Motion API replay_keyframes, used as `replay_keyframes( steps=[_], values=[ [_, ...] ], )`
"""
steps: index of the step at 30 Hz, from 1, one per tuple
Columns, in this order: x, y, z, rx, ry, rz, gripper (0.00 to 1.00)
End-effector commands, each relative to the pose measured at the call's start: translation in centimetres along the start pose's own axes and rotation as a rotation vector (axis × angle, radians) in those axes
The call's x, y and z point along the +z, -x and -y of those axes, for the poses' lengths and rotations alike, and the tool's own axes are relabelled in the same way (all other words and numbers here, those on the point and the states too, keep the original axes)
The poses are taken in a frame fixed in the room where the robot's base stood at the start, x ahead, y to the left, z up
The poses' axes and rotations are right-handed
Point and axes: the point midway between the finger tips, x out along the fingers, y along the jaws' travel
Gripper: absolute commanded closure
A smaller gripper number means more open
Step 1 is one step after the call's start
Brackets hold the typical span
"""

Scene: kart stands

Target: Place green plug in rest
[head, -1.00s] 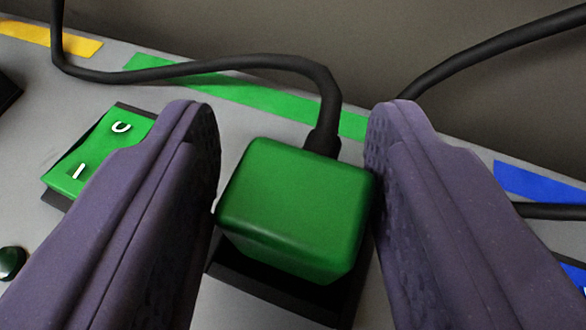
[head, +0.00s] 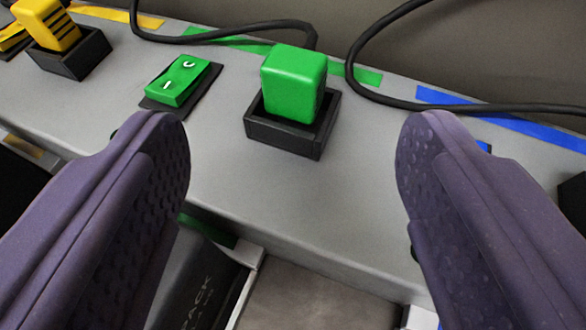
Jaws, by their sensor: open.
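The green plug (head: 293,84) is a rounded green block with a black cable leaving its back. It stands upright in a black square holder (head: 285,136) on the grey ledge. My gripper (head: 293,150) is open and empty, its two purple fingers wide apart. The fingers are nearer to the camera than the plug, one to each side, and do not touch it. The lower part of the plug is hidden inside the holder.
A green rocker switch (head: 179,80) sits left of the plug. A yellow plug (head: 47,24) stands in its own black holder (head: 70,60) at the upper left. Green tape (head: 355,74) and blue tape (head: 500,116) mark the ledge's back. Black cables (head: 440,104) run behind.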

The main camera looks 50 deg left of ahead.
Motion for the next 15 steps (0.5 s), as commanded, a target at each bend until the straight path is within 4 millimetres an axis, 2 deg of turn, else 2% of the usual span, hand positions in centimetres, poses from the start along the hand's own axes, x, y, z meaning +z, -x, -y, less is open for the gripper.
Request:
replay_keyframes(
  steps=[3,11,14,15],
  values=[
    [-0.1,1.0,0.0,0.000,-0.001,-0.001,0.30],
    [-0.1,1.1,-0.1,0.004,0.001,-0.001,0.30],
    [-1.6,1.3,-2.2,0.067,0.026,0.002,0.30],
    [-3.0,1.6,-4.0,0.121,0.044,0.004,0.30]
  ],
)
